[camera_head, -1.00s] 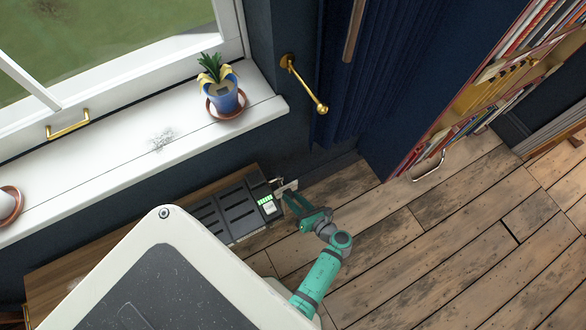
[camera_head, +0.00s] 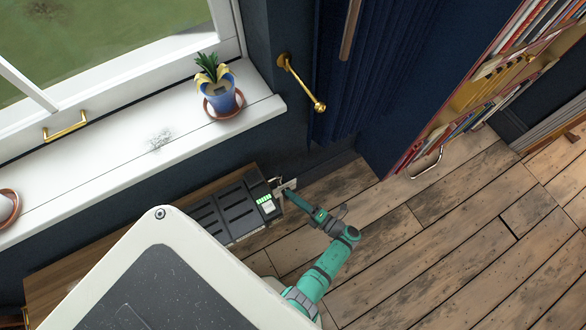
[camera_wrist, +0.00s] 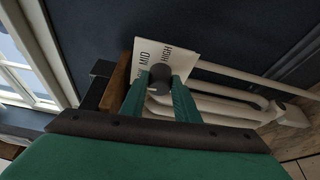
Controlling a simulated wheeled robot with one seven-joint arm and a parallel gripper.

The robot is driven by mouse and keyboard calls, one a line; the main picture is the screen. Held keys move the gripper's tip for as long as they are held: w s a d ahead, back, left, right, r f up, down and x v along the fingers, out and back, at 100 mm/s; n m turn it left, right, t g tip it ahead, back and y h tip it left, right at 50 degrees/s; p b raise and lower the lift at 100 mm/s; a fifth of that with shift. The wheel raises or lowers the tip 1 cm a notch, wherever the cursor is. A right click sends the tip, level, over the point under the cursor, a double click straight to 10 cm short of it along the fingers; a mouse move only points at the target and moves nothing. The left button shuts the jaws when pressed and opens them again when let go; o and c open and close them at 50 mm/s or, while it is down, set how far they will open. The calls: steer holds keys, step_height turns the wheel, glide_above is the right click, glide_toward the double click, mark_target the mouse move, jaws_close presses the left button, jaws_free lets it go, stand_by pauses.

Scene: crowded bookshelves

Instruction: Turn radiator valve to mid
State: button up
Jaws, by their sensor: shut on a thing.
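The radiator valve (camera_wrist: 160,72) is a dark round knob in front of a white label plate (camera_wrist: 178,52) in the wrist view. The plate reads MID and HIGH, and a third word is mostly hidden behind a finger. My gripper (camera_wrist: 161,86) has its two green fingers on either side of the knob, shut on it. In the head view my gripper (camera_head: 289,193) reaches the small pale plate (camera_head: 286,187) at the right end of the dark unit. The knob itself is too small to make out there. I cannot tell which word the knob points to.
White pipes (camera_wrist: 230,103) run right of the valve. A dark slotted unit (camera_head: 232,210) with a green display sits on a wooden board (camera_head: 70,272) below the windowsill (camera_head: 130,150). A potted plant (camera_head: 221,97) stands on the sill. Wooden floor (camera_head: 430,240) lies open to the right.

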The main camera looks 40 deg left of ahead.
steer(key=m+y, duration=0.1)
steer(key=m, duration=0.3)
steer(key=m+t+y, duration=0.1)
steer(key=m, duration=0.2)
steer(key=shift+f+y, duration=0.3)
steer(key=shift+f, duration=0.05)
steer(key=shift+s, duration=0.15)
steer(key=o, duration=1)
steer(key=shift+o, duration=0.2)
